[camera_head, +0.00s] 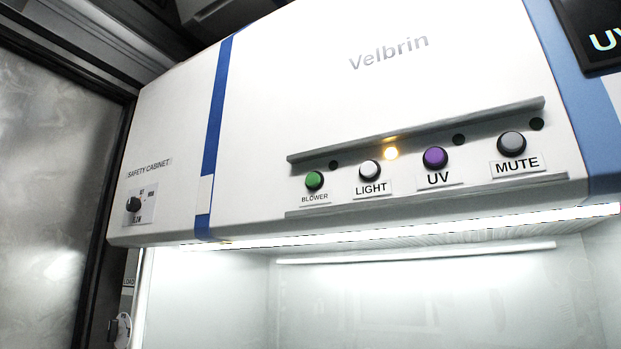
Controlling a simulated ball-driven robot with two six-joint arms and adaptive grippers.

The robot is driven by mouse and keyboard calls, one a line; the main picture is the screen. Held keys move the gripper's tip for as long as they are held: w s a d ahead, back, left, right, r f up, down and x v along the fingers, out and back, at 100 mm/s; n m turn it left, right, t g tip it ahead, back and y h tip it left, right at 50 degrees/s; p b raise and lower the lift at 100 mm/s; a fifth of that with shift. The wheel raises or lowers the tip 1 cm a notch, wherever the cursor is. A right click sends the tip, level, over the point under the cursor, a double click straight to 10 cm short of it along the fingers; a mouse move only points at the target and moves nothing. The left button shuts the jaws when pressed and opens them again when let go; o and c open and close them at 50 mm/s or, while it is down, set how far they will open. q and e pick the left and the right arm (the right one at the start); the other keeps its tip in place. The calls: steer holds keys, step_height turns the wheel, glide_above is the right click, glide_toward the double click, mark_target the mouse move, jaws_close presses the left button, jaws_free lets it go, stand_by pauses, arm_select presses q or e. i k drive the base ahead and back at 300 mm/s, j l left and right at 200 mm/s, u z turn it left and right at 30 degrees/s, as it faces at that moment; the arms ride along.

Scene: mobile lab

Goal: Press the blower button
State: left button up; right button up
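The blower button (314,180) is a round green button in a dark ring, at the left end of a row on the front of a white safety cabinet (290,85). A label reading BLOWER (315,197) is below it. The small indicator (333,165) above it is dark. Nothing covers the button. Neither of my grippers is in the head view.
The light button (370,170) is white, the UV button (435,158) purple and the mute button (512,143) grey. An indicator (391,153) above the light button glows yellow. Grey ledges run above and below the row. A black knob (133,204) is at left.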

mark_target(312, 180)
steer(key=l, duration=0.65)
steer(key=k+l, duration=0.1)
steer(key=l, duration=0.6)
